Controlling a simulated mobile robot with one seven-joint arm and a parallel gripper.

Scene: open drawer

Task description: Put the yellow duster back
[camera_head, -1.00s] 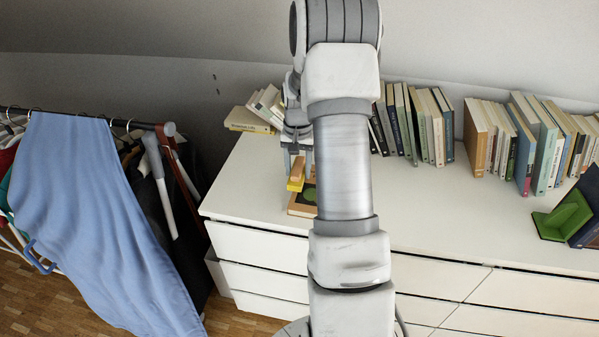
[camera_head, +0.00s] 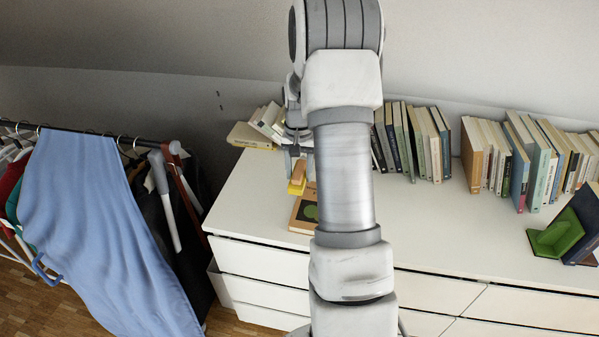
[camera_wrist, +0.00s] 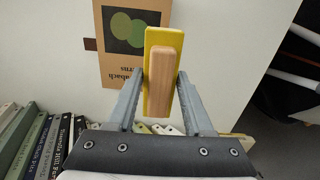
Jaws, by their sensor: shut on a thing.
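The yellow duster (camera_wrist: 151,42) has a flat yellow pad and a wooden grip block. In the wrist view my gripper (camera_wrist: 162,88) is shut on its wooden block, with one finger on each side. In the head view the duster (camera_head: 297,188) shows just left of my arm, over the left part of the white dresser top. My gripper (camera_head: 298,160) is partly hidden there by my own arm. I cannot tell whether the duster touches the surface below.
A tan book with green circles (camera_wrist: 115,60) lies flat on the dresser (camera_head: 450,230), close to the duster. Rows of books (camera_head: 415,140) stand at the back. A green bookend (camera_head: 560,235) is at right. A clothes rack with a blue cloth (camera_head: 95,220) stands left.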

